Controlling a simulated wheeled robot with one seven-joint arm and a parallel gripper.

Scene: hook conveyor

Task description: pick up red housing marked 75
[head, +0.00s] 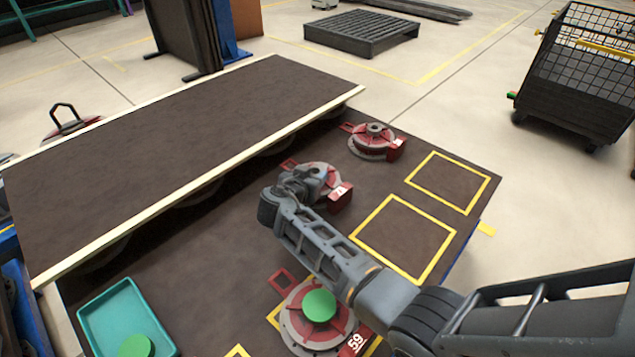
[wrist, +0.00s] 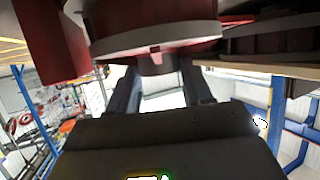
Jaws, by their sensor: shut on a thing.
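A red and grey round housing (head: 330,180) is at the middle of the dark table, partly hidden by my gripper (head: 311,172). Its red tag (head: 341,196) shows a white mark that looks like a 7; the rest is too small to read. My gripper is over the housing and shut on its central grey hub. In the wrist view the housing (wrist: 155,44) fills the top, with its hub between my two fingers (wrist: 161,88). I cannot tell whether it rests on the table or is lifted.
A red housing marked 59 (head: 298,330) with a green disc (head: 319,306) stands in front. Another red housing (head: 372,142) stands behind. Yellow squares (head: 405,237) at right are empty. A teal tray (head: 100,309) is front left. The raised dark conveyor (head: 190,150) lies along the left.

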